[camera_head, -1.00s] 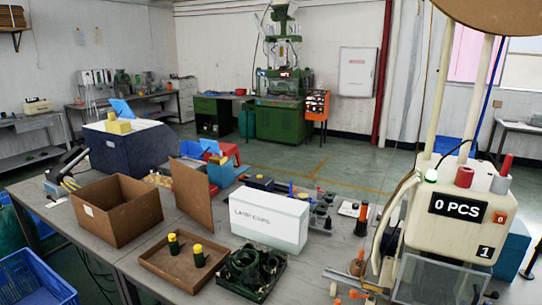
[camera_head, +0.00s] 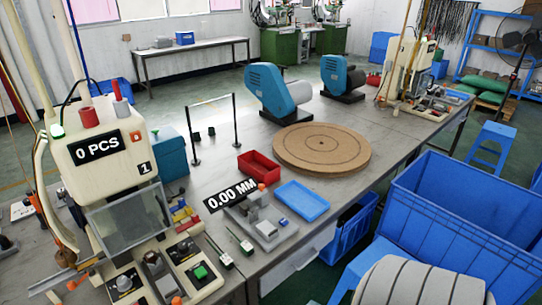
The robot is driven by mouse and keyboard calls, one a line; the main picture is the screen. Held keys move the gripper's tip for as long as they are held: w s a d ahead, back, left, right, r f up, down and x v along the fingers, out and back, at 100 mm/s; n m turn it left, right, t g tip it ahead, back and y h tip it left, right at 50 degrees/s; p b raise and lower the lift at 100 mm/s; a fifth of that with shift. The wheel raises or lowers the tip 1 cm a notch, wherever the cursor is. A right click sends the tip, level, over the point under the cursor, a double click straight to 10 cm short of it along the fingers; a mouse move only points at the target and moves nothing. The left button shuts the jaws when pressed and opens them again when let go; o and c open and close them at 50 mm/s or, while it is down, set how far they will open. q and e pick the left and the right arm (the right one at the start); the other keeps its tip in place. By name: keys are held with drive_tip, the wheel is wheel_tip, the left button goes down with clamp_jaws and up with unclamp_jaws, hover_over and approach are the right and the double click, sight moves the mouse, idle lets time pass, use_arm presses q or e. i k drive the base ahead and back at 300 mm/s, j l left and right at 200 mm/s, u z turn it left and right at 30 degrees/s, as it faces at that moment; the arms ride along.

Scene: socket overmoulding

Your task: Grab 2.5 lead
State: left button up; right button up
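I cannot make out anything marked as a 2.5 lead in this view. Neither of my grippers shows. A cream machine (camera_head: 88,140) with a "0 PCS" display and the number 1 stands at the left of the bench. A small grey measuring device (camera_head: 262,218) sits by a "0.00 MM" label (camera_head: 231,194). A shallow blue tray (camera_head: 302,200) and a red bin (camera_head: 258,167) lie near it, and both look empty. Two blue machines (camera_head: 268,92) (camera_head: 341,75) stand farther back on the bench.
A round brown board (camera_head: 321,146) lies on the grey bench (camera_head: 400,128). A thin black frame (camera_head: 236,122) stands left of it. Large blue crates (camera_head: 450,205), a striped light-grey rounded object (camera_head: 420,287) and a blue stool (camera_head: 491,142) are at the right. Bench space is clear right of the board.

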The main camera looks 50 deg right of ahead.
sight(226, 261)
drive_tip(key=z, duration=1.15)
drive_tip(key=i+l+u, duration=0.2)
drive_tip(key=l+u, duration=0.2)
drive_tip(key=i+l+u, duration=0.1)
drive_tip(key=l+u, duration=0.25)
